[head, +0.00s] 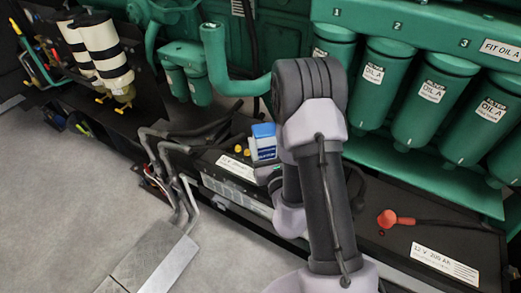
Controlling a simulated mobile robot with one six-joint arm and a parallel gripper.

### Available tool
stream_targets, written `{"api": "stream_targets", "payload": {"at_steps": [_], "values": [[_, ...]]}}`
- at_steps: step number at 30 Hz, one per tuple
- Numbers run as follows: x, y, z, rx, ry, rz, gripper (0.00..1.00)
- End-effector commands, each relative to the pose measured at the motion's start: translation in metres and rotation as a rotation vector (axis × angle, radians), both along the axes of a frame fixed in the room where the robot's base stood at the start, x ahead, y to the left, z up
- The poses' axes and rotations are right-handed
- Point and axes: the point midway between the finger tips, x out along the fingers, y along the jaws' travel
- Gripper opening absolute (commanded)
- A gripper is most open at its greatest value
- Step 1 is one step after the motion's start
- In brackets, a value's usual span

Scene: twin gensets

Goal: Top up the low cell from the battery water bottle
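A blue and white bottle (263,142), which looks like the battery water bottle, shows just left of my arm, above the left battery (212,160). Small yellow caps (238,149) show on that battery's top beside the bottle. My arm links hide the rest of this battery's top, so I cannot see which cell is low or whether one is open. A pale grey part below the bottle may belong to my wrist or gripper. My fingers are hidden, and I cannot tell whether they hold the bottle.
A second battery (445,262) with a red terminal cover (388,218) and cable lies at right. Green oil filters (380,75) overhang it. Bent grey pipes (170,160) stand at left; the floor (70,200) there is mostly clear.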

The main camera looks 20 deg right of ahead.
Motion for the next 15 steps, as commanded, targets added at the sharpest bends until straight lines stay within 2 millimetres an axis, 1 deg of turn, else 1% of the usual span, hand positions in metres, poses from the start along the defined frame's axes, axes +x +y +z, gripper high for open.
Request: {"api": "stream_targets", "payload": {"at_steps": [1,15], "values": [[0.004,-0.006,0.006,-0.001,-0.002,-0.002,0.11],[0.043,-0.057,0.003,-0.001,-0.002,-0.002,0.11]]}}
